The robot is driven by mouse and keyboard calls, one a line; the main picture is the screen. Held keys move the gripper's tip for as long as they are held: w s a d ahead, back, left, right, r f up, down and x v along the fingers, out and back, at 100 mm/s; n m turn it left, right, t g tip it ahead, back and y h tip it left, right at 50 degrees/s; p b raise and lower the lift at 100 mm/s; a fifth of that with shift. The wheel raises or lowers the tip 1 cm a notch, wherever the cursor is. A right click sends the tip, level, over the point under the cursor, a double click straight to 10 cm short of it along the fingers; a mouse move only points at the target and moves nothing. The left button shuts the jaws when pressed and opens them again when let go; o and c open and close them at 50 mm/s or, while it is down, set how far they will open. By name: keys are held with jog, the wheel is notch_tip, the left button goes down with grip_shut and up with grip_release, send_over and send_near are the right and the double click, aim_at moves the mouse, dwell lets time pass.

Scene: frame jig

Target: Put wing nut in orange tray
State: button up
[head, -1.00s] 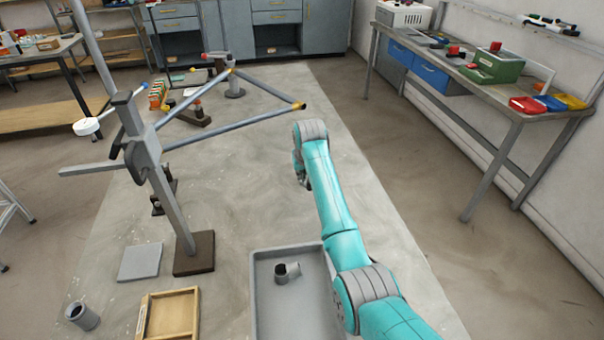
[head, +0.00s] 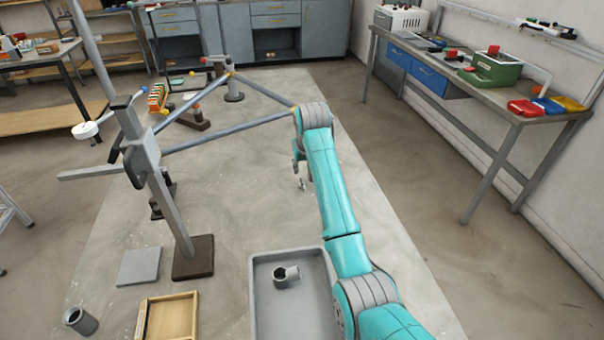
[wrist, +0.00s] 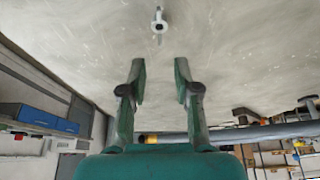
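A small grey metal piece, which looks like the wing nut (head: 301,184), lies on the pale mat just below my gripper (head: 299,160) in the head view. In the wrist view the wing nut (wrist: 159,20) is at the top middle, beyond the fingertips and apart from them. My gripper (wrist: 160,68) is open and empty, its two fingers spread. In the head view my arm partly hides the gripper. An orange-yellow tray (head: 574,104) sits at the right end of the workbench, beside a blue and a red one; I cannot tell whether it is the orange tray meant.
A grey tray (head: 258,300) holding a pipe fitting (head: 286,276) and a wooden tray (head: 143,318) are at the front. A clamp stand (head: 165,200) and grey frame bars (head: 225,132) stand left of my gripper. The mat right of my arm is clear.

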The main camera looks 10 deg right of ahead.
jog(key=v, duration=0.3)
jog(key=shift+s+r, duration=0.1)
jog(key=shift+r, duration=0.25)
jog(key=shift+o, duration=0.4)
jog(key=shift+s+r, duration=0.15)
jog(key=shift+r, duration=0.05)
send_over(304, 185)
jog(key=s, duration=0.2)
jog(key=f, duration=0.6)
jog(key=shift+s+d, duration=0.15)
jog(key=shift+d, duration=0.15)
jog(key=shift+a+x, duration=0.2)
jog(key=shift+x, duration=1.1)
jog(key=shift+a+x, duration=0.15)
jog(key=shift+x, duration=1.2)
grip_shut()
